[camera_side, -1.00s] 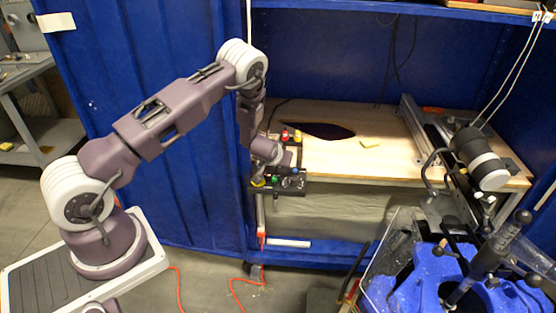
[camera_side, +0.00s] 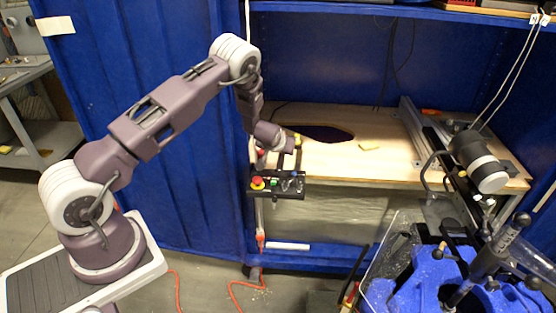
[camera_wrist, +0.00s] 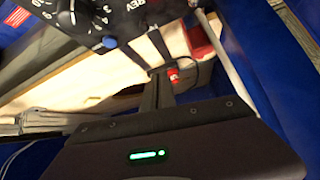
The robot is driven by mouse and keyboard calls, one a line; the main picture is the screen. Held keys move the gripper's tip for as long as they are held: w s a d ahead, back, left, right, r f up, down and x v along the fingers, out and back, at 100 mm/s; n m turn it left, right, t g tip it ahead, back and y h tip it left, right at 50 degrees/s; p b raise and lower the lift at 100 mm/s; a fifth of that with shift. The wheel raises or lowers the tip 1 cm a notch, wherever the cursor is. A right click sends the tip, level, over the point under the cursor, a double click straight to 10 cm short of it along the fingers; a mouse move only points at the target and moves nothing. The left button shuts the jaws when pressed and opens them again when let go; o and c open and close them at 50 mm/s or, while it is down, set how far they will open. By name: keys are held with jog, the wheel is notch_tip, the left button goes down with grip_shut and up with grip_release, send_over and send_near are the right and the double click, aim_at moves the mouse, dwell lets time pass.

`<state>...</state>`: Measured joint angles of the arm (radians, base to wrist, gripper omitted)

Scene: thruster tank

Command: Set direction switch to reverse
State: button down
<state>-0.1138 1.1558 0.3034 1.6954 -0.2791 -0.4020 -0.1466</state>
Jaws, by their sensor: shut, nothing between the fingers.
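A black control box (camera_side: 290,190) is fixed at the front left corner of the bench. It carries a red button on a yellow base (camera_side: 257,183), a green button (camera_side: 274,183) and dark knobs to their right. In the wrist view the panel (camera_wrist: 88,20) shows at the top edge, upside down, with dial numbers, a "REV" label (camera_wrist: 152,5) and a blue button (camera_wrist: 109,42). The switch lever itself cannot be made out. My gripper (camera_side: 290,146) is above and behind the box, apart from its face. It is shut and empty; its fingers (camera_wrist: 155,92) show dark in the wrist view.
A rail with a black and white cylinder (camera_side: 480,160) stands at the right. Blue walls close in the back and left. Space in front of the box is clear.

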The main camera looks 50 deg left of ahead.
jog(key=s+d+r, duration=0.2)
jog(key=s+d, duration=0.4)
jog(key=s, duration=0.1)
jog(key=shift+r, duration=0.35)
jog(key=s+d+r+m+h, duration=0.1)
jog(key=s+d+r+h, duration=0.2)
jog(key=r, duration=0.5)
jog(key=s+d+r, duration=0.3)
jog(key=d+r, duration=0.3)
jog(key=r, duration=0.1)
jog(key=s+d+r+m+h, duration=0.1)
jog(key=s+d+r+h, duration=0.2)
jog(key=r, duration=0.5)
jog(key=s+d+r+m, duration=0.2)
jog(key=s+d+r, duration=0.1)
jog(key=s, duration=0.9)
jog(key=s+d+r+m+g, duration=0.1)
jog(key=s+d+r+m, duration=0.1)
jog(key=s, duration=1)
jog(key=shift+s+d+r+m, duration=0.15)
jog(key=shift+d+r+m, duration=0.15)
jog(key=shift+d+r, duration=0.25)
